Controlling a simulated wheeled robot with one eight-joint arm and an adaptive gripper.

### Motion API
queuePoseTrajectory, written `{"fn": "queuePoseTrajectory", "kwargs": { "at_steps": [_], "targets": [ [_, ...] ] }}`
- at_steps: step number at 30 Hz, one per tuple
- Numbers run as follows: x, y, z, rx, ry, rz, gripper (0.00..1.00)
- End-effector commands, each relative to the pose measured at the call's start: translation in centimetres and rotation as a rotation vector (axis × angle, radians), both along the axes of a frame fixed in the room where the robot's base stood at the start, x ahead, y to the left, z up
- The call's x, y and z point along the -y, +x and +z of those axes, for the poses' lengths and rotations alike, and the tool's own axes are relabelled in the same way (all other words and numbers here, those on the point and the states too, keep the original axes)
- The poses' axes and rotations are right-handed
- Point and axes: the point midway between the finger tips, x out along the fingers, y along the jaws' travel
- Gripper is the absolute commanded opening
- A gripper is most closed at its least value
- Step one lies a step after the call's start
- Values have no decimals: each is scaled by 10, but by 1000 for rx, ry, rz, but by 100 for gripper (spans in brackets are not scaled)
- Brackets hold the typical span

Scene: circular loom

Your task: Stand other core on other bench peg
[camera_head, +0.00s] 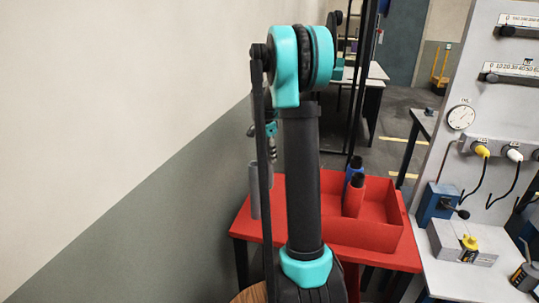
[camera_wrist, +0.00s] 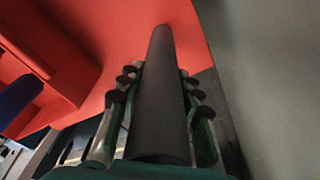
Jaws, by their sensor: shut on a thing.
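A grey core (camera_head: 254,190) is upright at the left end of the red bench (camera_head: 236,226) in the head view. In the wrist view the core (camera_wrist: 160,100) runs lengthwise between the fingers of my gripper (camera_wrist: 158,88), which is shut on it. The red bench top (camera_wrist: 120,20) lies beyond its far end. In the head view my gripper (camera_head: 267,142) is small and partly behind my arm. No bench peg shows, and I cannot tell whether the core's lower end touches the bench.
A wall (camera_head: 120,200) runs close along the left. A grey instrument panel (camera_head: 470,85) and worktable stand at the right.

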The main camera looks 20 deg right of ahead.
Motion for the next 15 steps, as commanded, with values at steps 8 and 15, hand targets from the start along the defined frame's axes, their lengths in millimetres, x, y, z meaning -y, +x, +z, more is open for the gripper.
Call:
{"fn": "queuePoseTrajectory", "kwargs": {
  "at_steps": [8, 15],
  "targets": [
    [0, 0, -4, 0, 0, 0, 0],
    [0, 0, -7, 0, 0, 0, 47]
  ]
}}
